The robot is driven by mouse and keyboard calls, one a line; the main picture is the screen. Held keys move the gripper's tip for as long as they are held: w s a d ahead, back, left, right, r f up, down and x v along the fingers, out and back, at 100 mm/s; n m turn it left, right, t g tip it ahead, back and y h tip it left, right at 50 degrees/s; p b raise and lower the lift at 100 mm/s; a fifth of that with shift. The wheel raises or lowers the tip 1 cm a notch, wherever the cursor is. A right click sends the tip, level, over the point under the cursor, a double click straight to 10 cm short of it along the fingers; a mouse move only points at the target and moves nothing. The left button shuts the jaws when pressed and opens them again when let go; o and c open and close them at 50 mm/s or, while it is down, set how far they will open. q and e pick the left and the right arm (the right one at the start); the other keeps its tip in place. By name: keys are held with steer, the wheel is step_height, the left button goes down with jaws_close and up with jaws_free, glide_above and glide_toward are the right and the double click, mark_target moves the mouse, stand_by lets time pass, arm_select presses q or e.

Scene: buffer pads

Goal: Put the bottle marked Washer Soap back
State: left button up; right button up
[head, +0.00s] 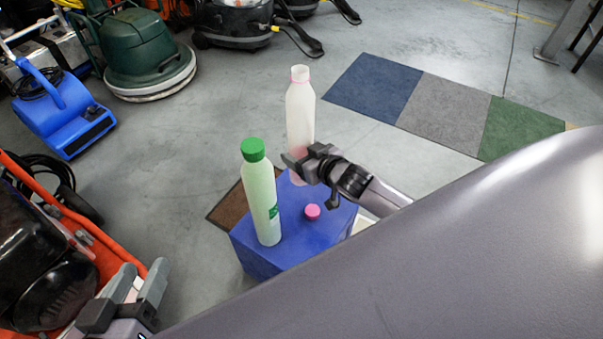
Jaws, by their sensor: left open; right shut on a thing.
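A white bottle (300,115) with an open pink-rimmed neck stands upright at the far side of the blue box (262,262). My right gripper (296,168) is shut on its lower part. A pink cap (312,212) lies on the box top. A pale green bottle (262,200) with a green cap stands upright on the box, left of the white one. No label reading Washer Soap can be made out on either bottle. My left gripper (140,285) is open and empty at the lower left, apart from the bottles. The white bottle's base is partly hidden by my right gripper.
Blue, grey and green floor pads (445,110) lie at the upper right, and a brown pad (228,207) lies beside the box. An orange machine (90,250), a blue blower (62,115) and a green floor machine (140,50) stand at left. The floor between is clear.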

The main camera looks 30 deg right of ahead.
step_height(320, 180, down, 5)
steer(key=shift+r+b, duration=0.15)
steer(key=shift+b, duration=1.05)
arm_select(q)
steer(key=shift+s+a+r+m+t, duration=0.1)
steer(key=shift+s+a+m+t, duration=0.15)
steer(key=shift+a+m+t, duration=0.4)
steer(key=shift+a, duration=0.25)
arm_select(e)
steer(key=shift+f, duration=0.2)
steer(key=o, duration=1.2)
steer(key=shift+f, duration=0.1)
steer(key=shift+o, duration=0.2)
